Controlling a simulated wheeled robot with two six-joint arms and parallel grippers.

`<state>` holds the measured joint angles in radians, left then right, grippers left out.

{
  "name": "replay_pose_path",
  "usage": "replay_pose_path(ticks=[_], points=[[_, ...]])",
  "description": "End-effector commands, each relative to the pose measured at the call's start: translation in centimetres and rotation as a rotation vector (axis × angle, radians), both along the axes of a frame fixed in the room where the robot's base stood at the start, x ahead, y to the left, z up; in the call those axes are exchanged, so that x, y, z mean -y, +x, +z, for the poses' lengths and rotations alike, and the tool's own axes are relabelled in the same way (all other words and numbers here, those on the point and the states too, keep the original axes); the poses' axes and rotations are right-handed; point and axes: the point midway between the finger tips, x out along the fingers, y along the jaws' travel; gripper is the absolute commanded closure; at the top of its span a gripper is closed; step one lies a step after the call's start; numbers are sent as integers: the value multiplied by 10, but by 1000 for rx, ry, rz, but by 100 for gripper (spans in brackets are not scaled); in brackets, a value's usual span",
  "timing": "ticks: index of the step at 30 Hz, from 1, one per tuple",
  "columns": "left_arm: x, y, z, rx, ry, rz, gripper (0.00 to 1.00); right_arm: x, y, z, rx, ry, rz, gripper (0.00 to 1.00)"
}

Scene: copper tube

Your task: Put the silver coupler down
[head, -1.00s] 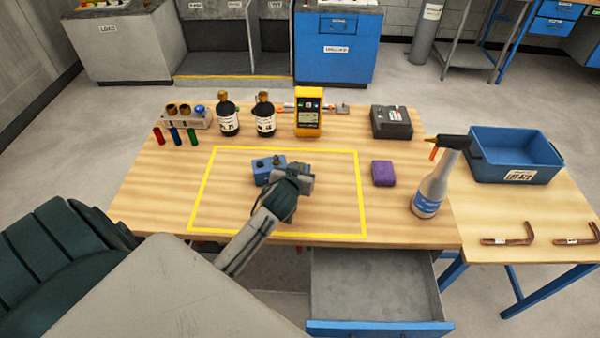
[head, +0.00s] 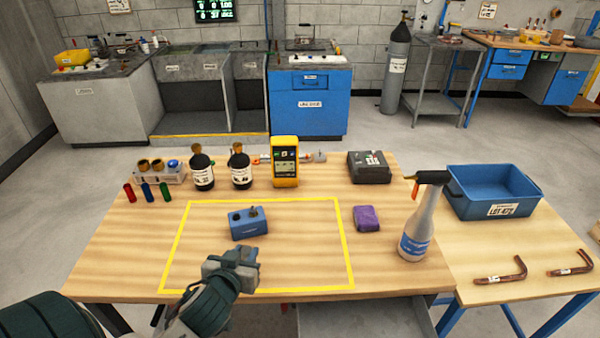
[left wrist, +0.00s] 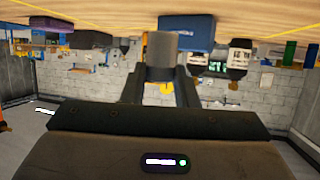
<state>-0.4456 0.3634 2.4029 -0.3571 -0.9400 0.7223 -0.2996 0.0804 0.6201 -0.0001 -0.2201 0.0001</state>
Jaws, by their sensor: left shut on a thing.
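The silver coupler (left wrist: 162,48) shows in the left wrist view as a short grey cylinder between the two fingers. My left gripper (head: 238,264) is shut on it, over the front part of the yellow-outlined area on the wooden table. In the head view the fingers largely hide the coupler, and I cannot tell its height above the table. A blue block (head: 248,223) with holes in its top stands just beyond the gripper, apart from it; it also shows in the left wrist view (left wrist: 188,32). My right gripper is not in view.
A purple sponge-like block (head: 367,218) lies right of the yellow outline (head: 349,262). A spray bottle (head: 417,225) stands further right. Dark bottles (head: 202,170) and a yellow meter (head: 285,163) stand along the back. The outlined area is otherwise clear. A blue bin (head: 490,195) stands at the right.

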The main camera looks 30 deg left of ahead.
Motion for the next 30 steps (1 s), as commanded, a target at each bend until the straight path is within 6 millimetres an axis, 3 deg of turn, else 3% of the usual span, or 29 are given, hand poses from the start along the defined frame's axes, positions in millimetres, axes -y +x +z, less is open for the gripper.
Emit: replay_pose_path(ticks=[5, 11, 21, 27, 30], points=[[2, 0, 1, 1, -1, -1, 100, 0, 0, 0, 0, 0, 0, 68], [19, 22, 2, 7, -10, -17, 100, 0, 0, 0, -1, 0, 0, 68], [96, 95, 30, 12, -12, -182, 100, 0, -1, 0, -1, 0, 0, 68], [134, 122, 53, 9, -4, -283, 100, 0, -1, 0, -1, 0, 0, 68], [144, 128, 59, 6, -2, -308, 100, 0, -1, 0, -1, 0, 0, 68]])
